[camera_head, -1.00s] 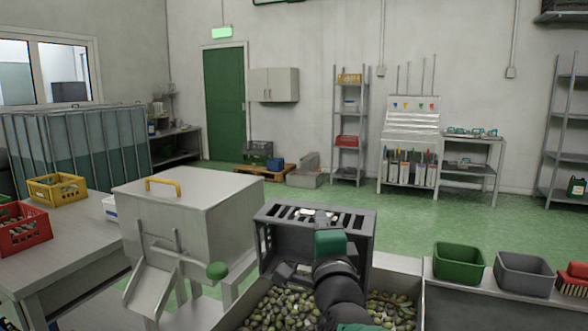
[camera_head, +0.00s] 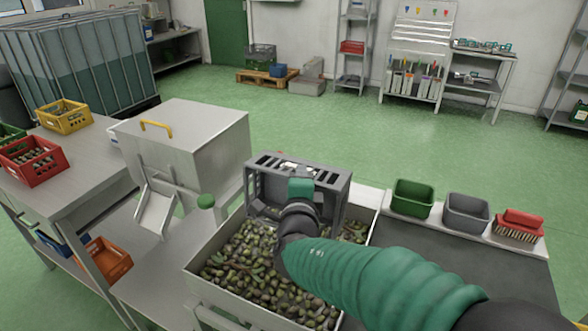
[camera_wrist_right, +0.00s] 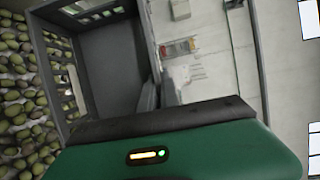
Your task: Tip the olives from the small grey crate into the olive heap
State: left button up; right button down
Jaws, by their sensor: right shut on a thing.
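The small grey crate (camera_head: 338,203) is turned on its side over the olive heap (camera_head: 262,268), with a slotted wall facing up. The heap lies in a wide pale bin (camera_head: 212,243). My right gripper (camera_head: 299,172) is shut on the crate's upper wall, and my green-sleeved arm covers part of the crate and heap. In the right wrist view, the crate's inside (camera_wrist_right: 112,65) shows bare grey walls with no olives in the visible part. Olives (camera_wrist_right: 25,95) lie close beside the crate there. My left gripper is not in view.
A metal hopper (camera_head: 190,150) with a yellow handle stands left of the bin. A green tub (camera_head: 412,199), a grey tub (camera_head: 465,213) and a red brush (camera_head: 520,225) sit on the right ledge. Yellow (camera_head: 65,116) and red (camera_head: 32,160) crates stand on the left table.

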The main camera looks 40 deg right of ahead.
aim_at(312, 164)
jog(key=shift+w+d+r+m+g+y+p, duration=0.4)
jog(key=shift+d+p, duration=0.55)
jog(key=shift+p, duration=0.85)
jog(key=shift+w+d+r+m+g+y+p, duration=0.15)
jog(key=shift+w+d+g+y+p, duration=0.6)
jog(key=shift+p, duration=1.05)
jog(key=shift+w+d+r+m+g+y+p, duration=0.15)
jog(key=shift+w+d+r+g+y+p, duration=0.15)
jog(key=shift+d+p, duration=1.15)
jog(key=w+d+f+m+g+y+p, duration=0.1)
jog(key=d+f+g+y+p, duration=0.35)
jog(key=p, duration=0.75)
jog(key=w+d+f+m+g+y+p, duration=0.1)
jog(key=w+f+m+g+y+p, duration=0.1)
jog(key=f+y+p, duration=0.75)
jog(key=r+h+p, duration=0.1)
jog(key=r+p, duration=0.1)
jog(key=r+h+p, duration=0.1)
jog(key=r, duration=0.2)
jog(key=r+h+p, duration=0.2)
jog(key=r, duration=0.1)
jog(key=shift+s+a+t+p, duration=0.1)
jog(key=shift+a+t+p, duration=0.2)
jog(key=shift+d+f, duration=0.15)
